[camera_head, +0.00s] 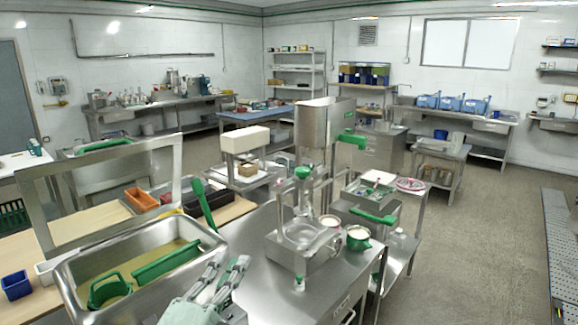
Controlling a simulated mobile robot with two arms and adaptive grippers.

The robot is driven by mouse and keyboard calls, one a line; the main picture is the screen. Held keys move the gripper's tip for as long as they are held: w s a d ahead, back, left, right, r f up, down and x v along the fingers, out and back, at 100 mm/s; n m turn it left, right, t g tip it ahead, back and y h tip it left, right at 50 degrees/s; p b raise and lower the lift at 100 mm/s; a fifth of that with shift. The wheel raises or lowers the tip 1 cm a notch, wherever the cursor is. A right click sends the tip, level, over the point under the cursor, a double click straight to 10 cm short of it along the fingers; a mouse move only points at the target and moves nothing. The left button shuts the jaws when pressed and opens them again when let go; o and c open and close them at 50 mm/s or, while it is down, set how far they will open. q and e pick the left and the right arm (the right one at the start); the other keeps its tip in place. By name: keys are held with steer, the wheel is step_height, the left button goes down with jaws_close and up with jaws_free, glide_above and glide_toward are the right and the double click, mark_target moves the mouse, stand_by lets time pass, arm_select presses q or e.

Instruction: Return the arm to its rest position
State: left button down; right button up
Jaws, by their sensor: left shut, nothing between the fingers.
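My left gripper (236,270) shows at the bottom of the head view, a pale grey and green hand beside the steel tub's right rim. Its fingers are shut with nothing between them. It is above the steel bench, to the left of the colloid mill, and apart from it. The colloid mill (305,238) stands on the steel bench (330,285), with a tall steel hopper (325,125) behind it and green handles. My right gripper is not in view.
A steel tub (75,280) at the lower left holds a green jug (108,290) and a green scraper-like item (165,262). A green-trimmed cup (358,238) stands at the mill's right. A steel frame (50,215) rises behind the tub.

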arm_select(q)
steer(key=s+a+f+n+g+y, duration=0.35)
steer(key=s+a+f+n, duration=0.2)
steer(key=f, duration=0.55)
steer(key=s+a+f+n+g+y, duration=0.4)
steer(key=f+n, duration=0.3)
steer(key=f, duration=0.4)
steer(key=s+f+n+g+h, duration=0.1)
steer(key=s+f+n+g, duration=0.3)
steer(key=s, duration=0.6)
steer(key=s+f+n+g, duration=0.1)
steer(key=s+f+g, duration=0.45)
steer(key=s, duration=0.45)
step_height(320, 180, down, 28)
steer(key=s+r+b, duration=0.1)
steer(key=s+a+f+g+b, duration=0.1)
steer(key=s+a+f+g, duration=0.1)
steer(key=s+f, duration=1.5)
steer(key=shift+s+a+f, duration=0.15)
steer(key=shift+a+f, duration=0.3)
steer(key=shift+f, duration=0.2)
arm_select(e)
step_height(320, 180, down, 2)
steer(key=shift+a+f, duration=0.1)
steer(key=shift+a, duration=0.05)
